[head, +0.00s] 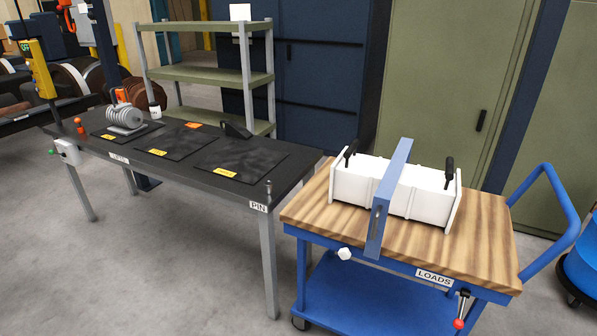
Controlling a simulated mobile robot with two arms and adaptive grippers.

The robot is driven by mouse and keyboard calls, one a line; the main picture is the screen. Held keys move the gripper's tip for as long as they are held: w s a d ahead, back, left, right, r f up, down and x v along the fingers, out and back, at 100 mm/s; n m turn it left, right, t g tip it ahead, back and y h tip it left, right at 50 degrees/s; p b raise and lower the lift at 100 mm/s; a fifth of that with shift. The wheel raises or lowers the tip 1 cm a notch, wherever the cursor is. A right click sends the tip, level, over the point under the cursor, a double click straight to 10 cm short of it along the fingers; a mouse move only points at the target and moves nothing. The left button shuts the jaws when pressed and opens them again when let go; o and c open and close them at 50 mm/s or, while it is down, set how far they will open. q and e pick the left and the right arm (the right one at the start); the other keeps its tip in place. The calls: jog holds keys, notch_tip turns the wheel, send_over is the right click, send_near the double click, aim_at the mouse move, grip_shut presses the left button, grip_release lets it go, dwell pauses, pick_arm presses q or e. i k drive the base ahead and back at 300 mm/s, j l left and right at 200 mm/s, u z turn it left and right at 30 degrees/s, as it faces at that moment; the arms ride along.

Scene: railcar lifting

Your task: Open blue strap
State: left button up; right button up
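The blue strap (388,205) is a flat blue band over the middle of a white box-shaped load (352,188). It runs from behind the load, across its top and down its front to the edge of the cart's wooden top. A slot shows in its front part. A white knob (344,254) sits on the cart edge just left of the strap's lower end. The load has a black handle at each end. Neither of my grippers is in view.
The blue cart's wooden top (480,240) bears the load; a red-tipped lever (459,323) hangs at its front right. A dark workbench (290,165) with mats stands left. Shelving and cabinets stand behind. Grey floor is clear in front.

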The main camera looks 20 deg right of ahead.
aim_at(383, 195)
jog(key=z, duration=0.35)
jog(key=l+z, duration=0.15)
jog(key=z, duration=0.6)
